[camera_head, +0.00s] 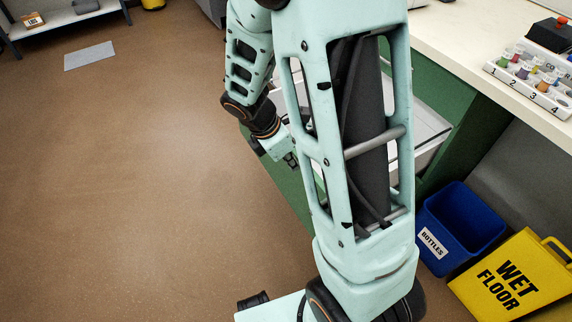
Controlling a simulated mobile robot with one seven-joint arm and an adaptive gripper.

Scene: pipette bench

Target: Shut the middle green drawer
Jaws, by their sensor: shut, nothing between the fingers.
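A green drawer stands pulled out of the green bench cabinet (462,112). Its green front (292,198) faces left, and its pale inside (428,122) shows to the right of my arm. My arm hides most of the drawer, so I cannot tell how far out it is or see the drawers above and below. My gripper (291,160) is shut and empty. It is at the drawer front in the picture, near its upper edge; I cannot tell whether it touches.
A blue bottles bin (458,228) and a yellow wet-floor sign (520,280) stand at the lower right. A numbered rack (530,82) with colored vials is on the white bench top (455,40).

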